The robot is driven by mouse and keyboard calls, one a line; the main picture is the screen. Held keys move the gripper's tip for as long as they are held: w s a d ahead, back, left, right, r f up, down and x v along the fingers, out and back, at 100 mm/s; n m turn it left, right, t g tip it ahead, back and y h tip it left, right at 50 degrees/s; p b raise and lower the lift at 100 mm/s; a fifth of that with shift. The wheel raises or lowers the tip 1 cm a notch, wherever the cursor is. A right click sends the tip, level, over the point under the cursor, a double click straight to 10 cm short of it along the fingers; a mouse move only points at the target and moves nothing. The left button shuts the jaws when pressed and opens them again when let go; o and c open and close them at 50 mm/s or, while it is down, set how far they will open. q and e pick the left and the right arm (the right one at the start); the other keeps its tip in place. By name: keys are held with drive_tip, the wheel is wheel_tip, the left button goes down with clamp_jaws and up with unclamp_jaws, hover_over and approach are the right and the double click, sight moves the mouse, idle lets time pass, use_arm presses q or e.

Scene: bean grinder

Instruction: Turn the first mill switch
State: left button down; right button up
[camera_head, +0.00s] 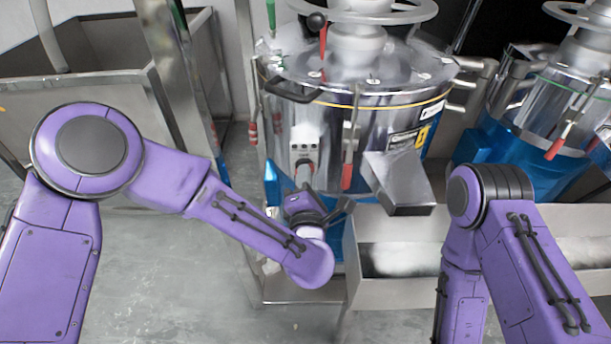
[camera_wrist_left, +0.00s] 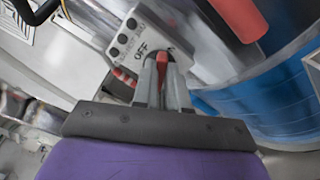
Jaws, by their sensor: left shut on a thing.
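The first mill (camera_head: 370,115) is a shiny steel drum with a blue lower part, standing in front of me in the head view. Its switch box (camera_head: 304,142) is pale, on the drum's front left side. In the left wrist view the switch box (camera_wrist_left: 133,38) shows black buttons and the word OFF. My left gripper (camera_head: 305,172) is at the bottom of this box. In the left wrist view its fingers (camera_wrist_left: 163,75) are shut on the red switch (camera_wrist_left: 162,66), partly hidden between them. My right gripper is not in view; only my right arm shows.
A steel spout (camera_head: 398,180) sticks out right of the switch box, above a steel bin (camera_head: 395,230). A red-handled lever (camera_head: 347,165) hangs beside the box. A second mill (camera_head: 550,120) stands at right. A steel trough (camera_head: 100,80) is at left.

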use_arm(q)
drive_tip(key=m+p, duration=0.1)
drive_tip(key=m, duration=0.4)
drive_tip(key=shift+f+m, duration=0.15)
drive_tip(key=shift+m, duration=0.15)
idle(0.4)
drive_tip(key=c, duration=1.2)
unclamp_jaws()
drive_tip(key=shift+o, duration=0.2)
drive_tip(key=s+b, duration=0.1)
drive_tip(key=s, duration=0.9)
drive_tip(key=shift+s, duration=0.3)
